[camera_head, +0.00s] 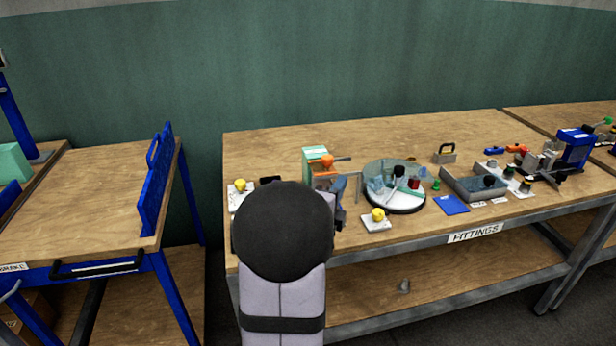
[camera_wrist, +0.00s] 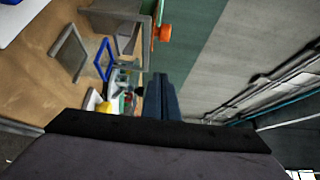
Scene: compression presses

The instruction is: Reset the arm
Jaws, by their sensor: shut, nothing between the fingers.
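My gripper (camera_wrist: 160,84) shows in the wrist view as two dark blue fingers shut together with nothing between them. In the head view my arm stands in front of the fittings bench (camera_head: 290,143), its dark round joint hiding part of the bench. My gripper (camera_head: 341,190) shows just right of that joint, above the bench, near the mint-green press (camera_head: 312,160) with an orange part. Most of the gripper is hidden there.
A round clear-covered tray (camera_head: 396,205) is right of my gripper. A grey bin (camera_head: 470,184) and a blue press (camera_head: 574,150) stand further right. A blue-framed bench (camera_head: 90,195) is left, across a gap.

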